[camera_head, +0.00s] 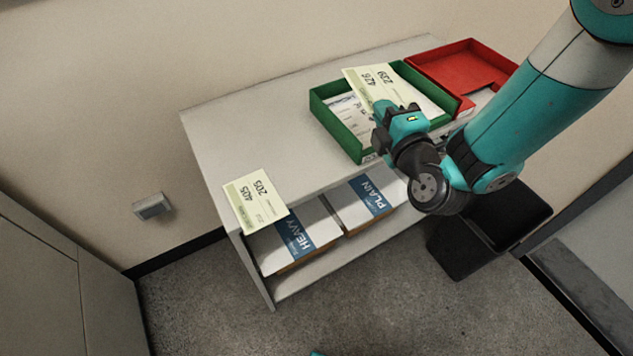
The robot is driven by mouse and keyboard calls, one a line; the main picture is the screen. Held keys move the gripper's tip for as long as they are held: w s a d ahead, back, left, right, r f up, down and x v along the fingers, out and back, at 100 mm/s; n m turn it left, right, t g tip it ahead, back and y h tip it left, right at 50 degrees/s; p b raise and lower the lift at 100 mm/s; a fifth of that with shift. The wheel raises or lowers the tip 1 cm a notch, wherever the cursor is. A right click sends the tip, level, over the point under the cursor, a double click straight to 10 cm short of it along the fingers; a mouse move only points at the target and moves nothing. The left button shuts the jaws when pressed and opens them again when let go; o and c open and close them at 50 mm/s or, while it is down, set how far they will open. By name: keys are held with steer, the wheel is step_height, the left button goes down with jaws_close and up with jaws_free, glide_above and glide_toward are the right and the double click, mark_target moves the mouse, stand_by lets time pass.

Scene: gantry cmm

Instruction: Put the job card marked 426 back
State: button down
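The job card marked 426 (363,79), pale yellow-green and also bearing 239, is at the green tray (333,127) on the table top. Its upper-left corner overlaps the tray's back wall in the picture. My gripper (381,108) is over the near part of the card and hides some of it. The fingertips are too small and hidden to show whether they are open or shut on the card. I cannot tell whether the card rests in the tray or is held above it. White printed paper (345,108) lies inside the green tray.
Another pale card marked 405 and 205 (254,201) is at the table's front-left corner. A red tray (455,68) stands right of the green one. Packs marked HEAVY (296,238) and PLAIN (371,196) lie on the lower shelf. A black bin (465,250) stands at right. The left table top (235,125) is clear.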

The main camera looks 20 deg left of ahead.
steer(key=s+a+f+n+g+y+b, duration=0.2)
steer(key=s+a+n+g+y, duration=0.1)
steer(key=s+a, duration=0.65)
step_height(320, 180, down, 19)
steer(key=b, duration=0.9)
steer(key=shift+w+a+f, duration=0.2)
steer(key=shift+w+a, duration=0.05)
steer(key=shift+a, duration=0.05)
steer(key=shift+f+b, duration=0.15)
steer(key=shift+b, duration=0.15)
steer(key=c, duration=1.4)
jaws_free()
